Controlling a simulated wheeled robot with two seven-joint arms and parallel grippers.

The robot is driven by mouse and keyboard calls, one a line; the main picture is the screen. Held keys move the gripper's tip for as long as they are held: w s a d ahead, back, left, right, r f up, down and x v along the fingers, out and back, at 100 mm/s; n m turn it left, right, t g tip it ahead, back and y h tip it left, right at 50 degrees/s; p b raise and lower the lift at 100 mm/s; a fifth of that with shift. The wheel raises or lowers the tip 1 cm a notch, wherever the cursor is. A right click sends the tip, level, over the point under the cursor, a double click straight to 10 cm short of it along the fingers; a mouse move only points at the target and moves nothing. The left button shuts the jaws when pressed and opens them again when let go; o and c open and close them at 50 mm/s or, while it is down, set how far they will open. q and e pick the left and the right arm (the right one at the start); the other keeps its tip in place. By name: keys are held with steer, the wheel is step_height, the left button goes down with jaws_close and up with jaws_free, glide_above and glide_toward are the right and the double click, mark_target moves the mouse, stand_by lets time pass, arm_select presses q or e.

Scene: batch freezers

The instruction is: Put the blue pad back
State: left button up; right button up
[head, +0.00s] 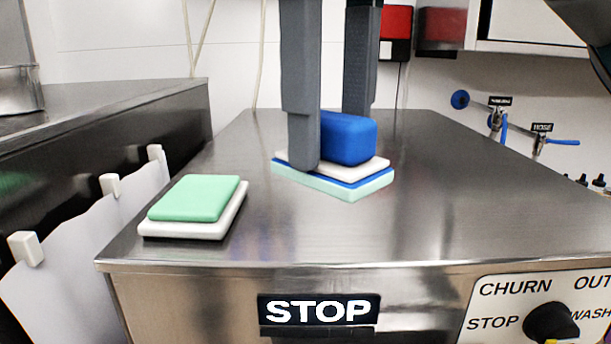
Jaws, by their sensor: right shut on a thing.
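My right gripper (338,138) comes down from the top and is shut on a thick, rounded blue block (350,140), one finger in front and one behind. The block's underside is at the white pad (372,168); no gap shows between them. Under the white pad is a thin blue pad (375,178), seen only as an edge. A mint green pad (340,189) lies at the bottom of this pile. The near finger hides part of the pile. My left gripper is out of view.
To the left on the steel top (440,215), a second mint green pad (196,198) lies on a white pad (192,229). The steel top is clear to the right. Blue-handled wall fittings (497,118) stand at the right. A STOP label (318,311) is on the front.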

steer(key=w+f, duration=0.1)
steer(key=w, duration=0.1)
steer(key=w+a+f+p, duration=0.1)
steer(key=w+f+p, duration=0.1)
steer(key=w, duration=0.1)
steer(key=shift+w+a+f, duration=0.1)
steer(key=shift+w+a, duration=0.25)
steer(key=shift+a, duration=0.05)
steer(key=shift+w+a+f, duration=0.15)
steer(key=shift+w+f, duration=0.2)
steer(key=shift+w, duration=0.05)
steer(key=shift+f, duration=0.1)
steer(key=shift+f+p, duration=1)
steer(key=shift+f, duration=0.95)
steer(key=shift+s, duration=0.1)
